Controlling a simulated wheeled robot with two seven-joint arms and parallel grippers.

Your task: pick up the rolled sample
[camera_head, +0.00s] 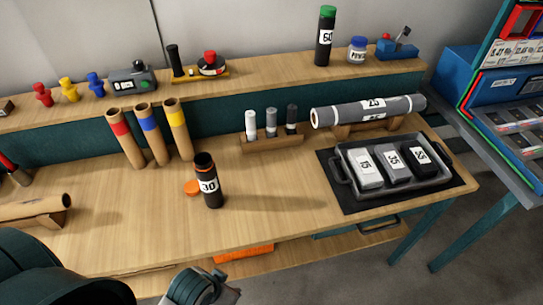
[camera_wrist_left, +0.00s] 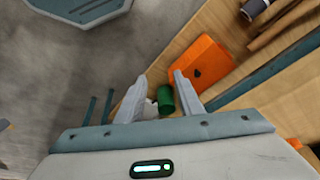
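A long grey roll (camera_head: 385,108) with white end bands and a "23" label lies across a wooden cradle (camera_head: 362,131) at the back right of the bench, its open end facing left. A brown cardboard roll (camera_head: 38,207) lies on another cradle at the left edge. My left gripper (camera_head: 228,291) is partly in view at the bottom of the head view, in front of the bench and apart from both rolls. In the left wrist view its fingers (camera_wrist_left: 160,92) are spread. A green cylinder (camera_wrist_left: 165,99) shows between them; whether it touches them is unclear. My right gripper is out of view.
Several upright tubes (camera_head: 153,134) stand behind. A dark tray (camera_head: 400,187) holds labelled blocks at right. An orange box (camera_wrist_left: 200,68) lies low under the bench. Bench space right of the bottle is clear.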

